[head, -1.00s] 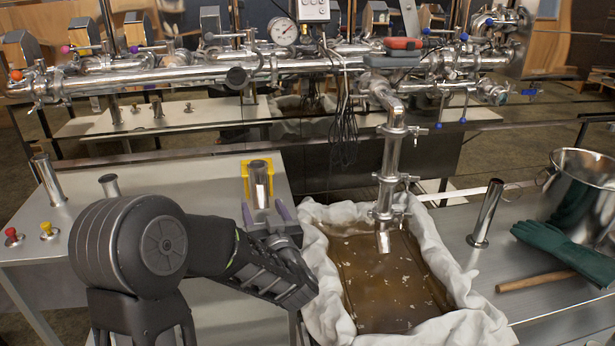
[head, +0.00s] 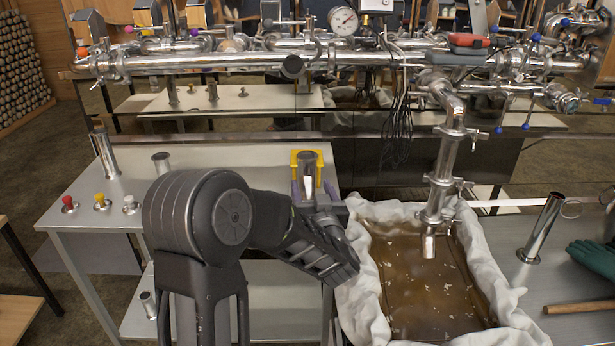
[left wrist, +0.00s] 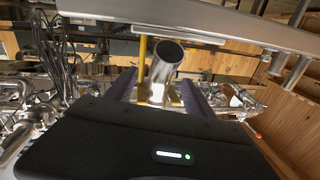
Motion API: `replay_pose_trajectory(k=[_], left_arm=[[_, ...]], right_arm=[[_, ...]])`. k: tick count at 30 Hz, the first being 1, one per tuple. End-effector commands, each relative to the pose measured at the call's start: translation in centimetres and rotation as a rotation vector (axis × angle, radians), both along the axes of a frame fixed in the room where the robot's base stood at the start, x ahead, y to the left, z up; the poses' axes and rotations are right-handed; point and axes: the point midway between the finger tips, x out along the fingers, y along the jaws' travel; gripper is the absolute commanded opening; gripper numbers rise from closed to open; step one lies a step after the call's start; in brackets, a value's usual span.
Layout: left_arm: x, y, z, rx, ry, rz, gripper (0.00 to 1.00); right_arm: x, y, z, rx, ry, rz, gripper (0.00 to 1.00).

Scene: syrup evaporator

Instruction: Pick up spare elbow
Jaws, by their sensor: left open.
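A short shiny steel tube piece (head: 308,168), which I take for the spare elbow, stands in a yellow holder (head: 294,160) at the far right part of the left steel table. Its lower part is hidden in the head view. My left gripper (head: 312,189) is open, with its purple fingers on the near side of the tube, one to each side. In the left wrist view the tube's open round end (left wrist: 168,50) shows between the spread fingers of the left gripper (left wrist: 158,88). I cannot tell whether they touch it. My right gripper is not in view.
A cloth-lined tray of brown liquid (head: 372,300) is right of my arm, under a vertical steel outlet pipe (head: 447,165). A steel pipe manifold (head: 220,63) runs across the back. Upright tubes (head: 105,155) and coloured knobs (head: 102,202) stand on the table's left.

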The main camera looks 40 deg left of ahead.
Motion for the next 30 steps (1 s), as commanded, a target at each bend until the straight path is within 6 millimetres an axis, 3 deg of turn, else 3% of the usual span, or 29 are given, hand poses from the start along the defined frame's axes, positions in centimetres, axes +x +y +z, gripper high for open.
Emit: replay_pose_trajectory(k=[5, 16, 30], left_arm=[[0.2, 0.3, 0.1, 0.001, -0.001, 0.001, 0.62], [3.1, 3.9, 0.2, 0.000, 0.000, 0.001, 0.62], [3.3, 4.0, 0.2, 0.001, -0.001, 0.000, 0.62]], right_arm=[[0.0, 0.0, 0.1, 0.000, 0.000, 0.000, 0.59], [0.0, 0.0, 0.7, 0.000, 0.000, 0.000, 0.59], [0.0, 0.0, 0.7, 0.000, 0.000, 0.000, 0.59]])
